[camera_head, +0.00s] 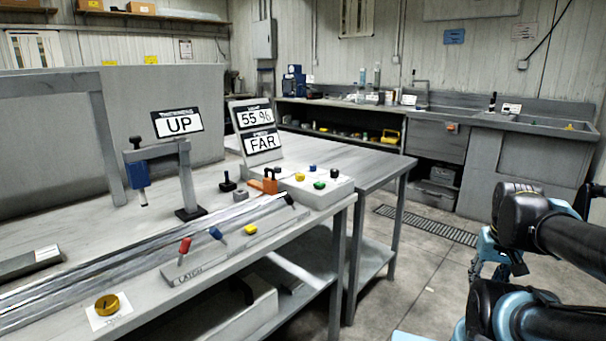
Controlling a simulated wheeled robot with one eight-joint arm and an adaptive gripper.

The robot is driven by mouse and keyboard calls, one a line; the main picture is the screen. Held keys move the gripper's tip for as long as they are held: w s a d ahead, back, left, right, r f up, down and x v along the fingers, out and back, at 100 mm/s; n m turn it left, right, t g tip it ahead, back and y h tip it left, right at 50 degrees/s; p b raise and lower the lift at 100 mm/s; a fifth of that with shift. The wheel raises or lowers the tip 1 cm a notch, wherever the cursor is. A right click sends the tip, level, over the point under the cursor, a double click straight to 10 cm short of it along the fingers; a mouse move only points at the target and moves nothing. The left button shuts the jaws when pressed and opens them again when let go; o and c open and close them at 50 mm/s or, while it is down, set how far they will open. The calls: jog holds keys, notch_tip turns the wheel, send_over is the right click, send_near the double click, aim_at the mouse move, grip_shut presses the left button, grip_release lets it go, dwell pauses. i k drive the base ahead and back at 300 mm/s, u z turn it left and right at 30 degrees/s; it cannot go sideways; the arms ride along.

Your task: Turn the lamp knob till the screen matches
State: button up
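A round yellow knob (107,304) sits on a white plate at the near left of the bench; its label is too small to read. A grey box (317,189) on the bench carries several small coloured knobs or buttons, and I cannot tell which control is the lamp's. Behind the box, a small upper screen (254,117) reads "55 %" under a blurred heading, and a lower screen (262,142) reads "FAR". My arm shows at the right edge, apart from the bench; I cannot make out my gripper's fingers.
Open floor (420,270) lies right of the bench; a sink counter stands behind.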

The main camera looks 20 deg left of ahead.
aim_at(300, 177)
jog(key=u, duration=0.05)
jog(key=k, duration=0.8)
jog(key=u, duration=1.1)
jog(key=i, duration=1)
jog(key=z, duration=0.05)
